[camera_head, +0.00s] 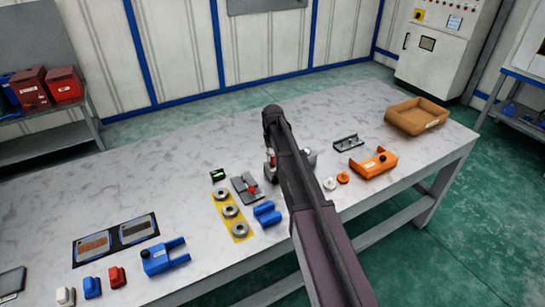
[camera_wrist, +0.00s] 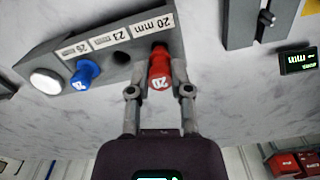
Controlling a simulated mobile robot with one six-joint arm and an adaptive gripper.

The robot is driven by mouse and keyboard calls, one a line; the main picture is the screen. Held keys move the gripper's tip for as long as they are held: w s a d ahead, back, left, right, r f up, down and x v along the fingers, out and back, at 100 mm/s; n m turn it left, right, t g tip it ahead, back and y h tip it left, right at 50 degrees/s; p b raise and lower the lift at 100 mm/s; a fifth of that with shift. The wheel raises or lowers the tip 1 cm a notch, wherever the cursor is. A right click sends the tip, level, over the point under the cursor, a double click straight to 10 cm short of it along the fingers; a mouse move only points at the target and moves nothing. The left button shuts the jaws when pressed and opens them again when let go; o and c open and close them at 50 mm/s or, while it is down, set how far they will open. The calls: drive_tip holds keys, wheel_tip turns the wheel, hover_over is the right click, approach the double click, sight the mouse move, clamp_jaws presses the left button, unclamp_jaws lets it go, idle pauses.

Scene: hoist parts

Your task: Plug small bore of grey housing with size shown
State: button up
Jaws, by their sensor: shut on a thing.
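In the wrist view my gripper (camera_wrist: 160,82) is shut on a red plug (camera_wrist: 159,68) marked 20. The plug is at the 20 mm place of a grey plug rack (camera_wrist: 110,48); I cannot tell how deep it sits. In the head view my arm covers most of the rack (camera_head: 308,158) and the gripper. A small dark display (camera_wrist: 298,62) shows green "mm"; its number is not readable. It also shows in the head view (camera_head: 217,175). A grey plate fixture (camera_wrist: 240,22) lies near it; I cannot tell if it is the grey housing.
The rack also holds a blue plug (camera_wrist: 85,72) and a white plug (camera_wrist: 46,80); the 23 mm hole is empty. An orange housing (camera_head: 372,165), a dark grey bracket (camera_head: 347,143), a blue housing (camera_head: 160,259) and a yellow strip with rings (camera_head: 241,232) lie on the table.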

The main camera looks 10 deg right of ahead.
drive_tip(key=shift+a+f+b, duration=0.1)
drive_tip(key=shift+f+b, duration=1)
idle(4.7)
drive_tip(key=o, duration=0.9)
drive_tip(key=shift+r, duration=0.1)
drive_tip(key=shift+r+p, duration=3.45)
drive_tip(key=shift+p, duration=0.1)
